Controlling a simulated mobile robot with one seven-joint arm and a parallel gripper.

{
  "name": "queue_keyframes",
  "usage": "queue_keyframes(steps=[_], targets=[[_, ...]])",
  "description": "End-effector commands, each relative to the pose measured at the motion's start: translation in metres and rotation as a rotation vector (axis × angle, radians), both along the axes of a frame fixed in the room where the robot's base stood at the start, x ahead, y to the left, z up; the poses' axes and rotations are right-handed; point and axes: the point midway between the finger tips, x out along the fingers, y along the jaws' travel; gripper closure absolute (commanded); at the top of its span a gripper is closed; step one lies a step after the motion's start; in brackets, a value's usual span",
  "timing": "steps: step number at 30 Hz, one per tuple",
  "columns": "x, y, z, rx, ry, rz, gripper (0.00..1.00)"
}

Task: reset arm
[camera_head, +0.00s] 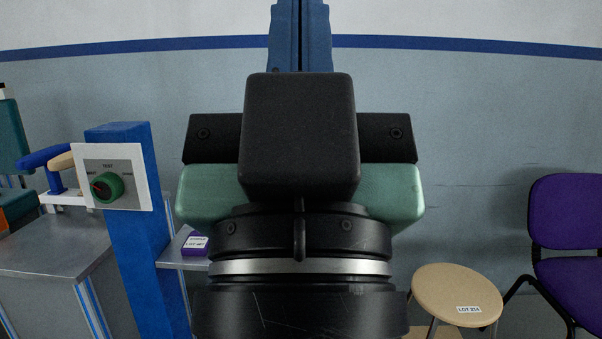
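My gripper (300,190) fills the middle of the head view, seen from behind. Its black wrist with a silver ring is at the bottom, with a black block above it and a wide green body behind. A black bar with bolts shows behind the block; I cannot tell whether it belongs to the gripper. The fingers are hidden, so I cannot see whether they are open or hold anything.
At left are a grey cabinet (55,245) and a blue post with a control panel (135,163) bearing a green knob. A purple block (195,245) lies on a small shelf. At right are a round stool (445,290) and a purple chair (565,210).

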Motion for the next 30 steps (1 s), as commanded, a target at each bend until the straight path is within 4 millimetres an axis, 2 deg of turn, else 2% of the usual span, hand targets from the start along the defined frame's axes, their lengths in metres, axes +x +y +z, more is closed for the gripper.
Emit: queue_keyframes(steps=[1, 30], targets=[[0.0, 0.0, 0.028, 0.001, -0.001, -0.001, 1.0], [0.001, 0.0, 0.319, 0.001, 0.0, 0.001, 1.0]])
